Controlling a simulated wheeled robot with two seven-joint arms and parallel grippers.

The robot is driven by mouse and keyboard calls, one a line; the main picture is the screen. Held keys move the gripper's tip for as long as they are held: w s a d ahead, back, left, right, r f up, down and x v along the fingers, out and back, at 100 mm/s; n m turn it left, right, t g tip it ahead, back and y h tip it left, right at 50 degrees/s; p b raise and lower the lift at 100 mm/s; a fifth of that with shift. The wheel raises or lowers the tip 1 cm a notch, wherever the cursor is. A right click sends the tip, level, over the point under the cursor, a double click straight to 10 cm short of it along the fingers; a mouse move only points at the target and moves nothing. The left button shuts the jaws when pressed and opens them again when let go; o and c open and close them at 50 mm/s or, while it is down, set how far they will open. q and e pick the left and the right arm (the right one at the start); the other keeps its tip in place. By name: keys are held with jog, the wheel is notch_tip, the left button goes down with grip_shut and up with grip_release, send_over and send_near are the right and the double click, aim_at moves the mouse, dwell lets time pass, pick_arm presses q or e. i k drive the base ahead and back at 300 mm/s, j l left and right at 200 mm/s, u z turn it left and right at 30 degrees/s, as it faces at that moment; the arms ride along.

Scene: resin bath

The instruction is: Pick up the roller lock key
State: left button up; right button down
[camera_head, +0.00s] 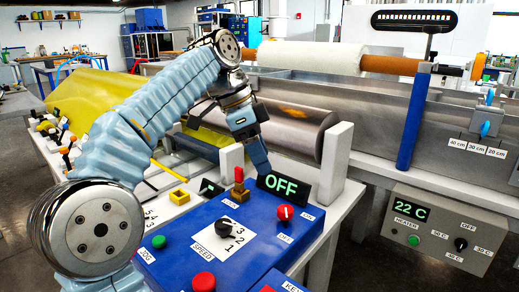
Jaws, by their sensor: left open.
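My left arm comes in from the left, bends at the top, and its gripper (258,157) points down over the back edge of the blue control panel (183,239). The gripper is open, seen edge-on, just behind the OFF display (284,187). A small upright red piece on a brown base (239,184) stands on the panel's back edge, left of the fingertips and apart from them in the picture. I cannot tell whether it is the roller lock key. A partly cut-off label starting with "KE" shows at the bottom edge. My right gripper is not in view.
The panel carries a black speed knob (223,228), a red knob (285,212), a green button (158,241) and a red button (203,281). A metal roller (290,125) lies behind, with a white upright block (335,163) at its right end. A heater box (440,230) stands right.

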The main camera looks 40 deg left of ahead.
aim_at(239, 184)
jog(key=l, duration=1.25)
jog(key=k, duration=0.05)
